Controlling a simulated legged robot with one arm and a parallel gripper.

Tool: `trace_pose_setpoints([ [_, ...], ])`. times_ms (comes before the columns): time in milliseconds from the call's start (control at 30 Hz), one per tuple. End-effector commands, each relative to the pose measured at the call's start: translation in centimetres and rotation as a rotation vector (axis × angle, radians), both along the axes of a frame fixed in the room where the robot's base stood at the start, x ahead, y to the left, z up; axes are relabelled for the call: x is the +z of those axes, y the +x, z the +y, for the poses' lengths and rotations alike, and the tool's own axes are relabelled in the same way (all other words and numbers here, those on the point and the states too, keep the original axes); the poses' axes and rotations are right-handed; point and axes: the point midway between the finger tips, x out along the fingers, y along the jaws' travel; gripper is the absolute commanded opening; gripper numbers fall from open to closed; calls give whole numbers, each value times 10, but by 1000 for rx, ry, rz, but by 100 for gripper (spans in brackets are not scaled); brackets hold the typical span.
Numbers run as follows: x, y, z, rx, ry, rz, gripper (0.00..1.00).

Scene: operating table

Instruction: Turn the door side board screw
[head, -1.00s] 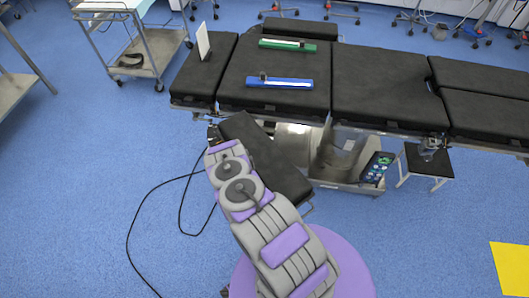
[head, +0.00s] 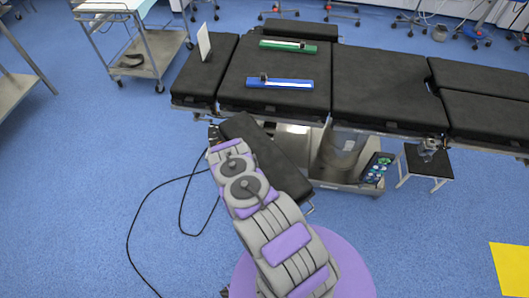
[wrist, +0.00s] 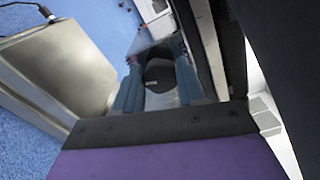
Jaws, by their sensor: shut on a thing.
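The side board (head: 265,158) is a black padded board that slants down from the near edge of the operating table (head: 385,92) in the head view. My gripper (head: 213,132) is at the board's upper left end, small and mostly hidden by my arm there. In the wrist view my gripper (wrist: 158,84) has its two bluish fingers on either side of a dark round screw knob (wrist: 160,72) and is shut on it. The knob's far side and its thread are hidden. A metal rail (wrist: 203,50) runs just right of the fingers.
A blue case (head: 280,83) and a green case (head: 288,46) lie on the table, with a white panel (head: 204,41) upright at its left. A black cable (head: 150,200) loops over the floor left of my arm. A metal cart (head: 145,50) stands at back left.

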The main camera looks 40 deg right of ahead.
Motion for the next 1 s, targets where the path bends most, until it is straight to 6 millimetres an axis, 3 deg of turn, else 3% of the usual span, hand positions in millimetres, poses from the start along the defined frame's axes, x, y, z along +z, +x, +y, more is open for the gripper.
trace_pose_setpoints([
  [33,-6,-6,-1,-8,19,3,9],
  [733,-7,-5,0,-6,68,-51,9],
  [767,-7,-5,0,-6,68,-51,41],
  [1000,-4,-4,0,-4,64,-59,64],
])
